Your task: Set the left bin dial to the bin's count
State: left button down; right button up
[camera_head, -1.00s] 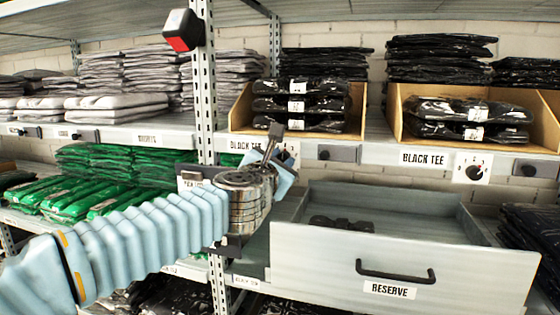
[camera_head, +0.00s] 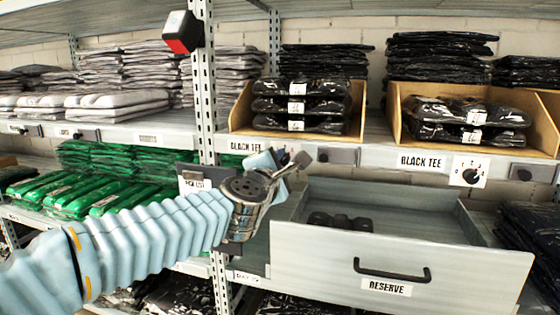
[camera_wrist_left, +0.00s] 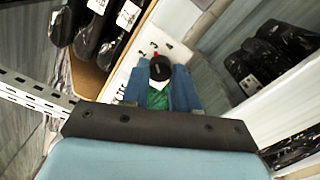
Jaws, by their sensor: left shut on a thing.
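The left wooden bin (camera_head: 240,116) holds three stacked black packs (camera_head: 298,105). My left gripper (camera_head: 288,164) is at the shelf edge below this bin and covers its dial in the head view. In the left wrist view, the black dial knob (camera_wrist_left: 160,68) is between the two blue fingers, and the gripper is shut on it. A white dial plate (camera_wrist_left: 144,50) with small numbers and a red mark shows beyond the knob. The knob's exact setting is too small to tell. My right gripper is not in view.
The right bin (camera_head: 397,112) has its own dial (camera_head: 470,174) beside a BLACK TEE label. An open RESERVE drawer (camera_head: 320,262) with a few dark packs juts out below the shelf. A shelf post (camera_head: 204,90) stands close left of the gripper.

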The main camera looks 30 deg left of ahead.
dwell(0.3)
pick_arm(q)
jog(key=c, duration=0.9)
grip_release()
jog(key=shift+o, duration=0.2)
jog(key=p+v, duration=0.2)
jog(key=v, duration=1.2)
jog(key=shift+w+d, duration=0.1)
jog(key=shift+w, duration=0.05)
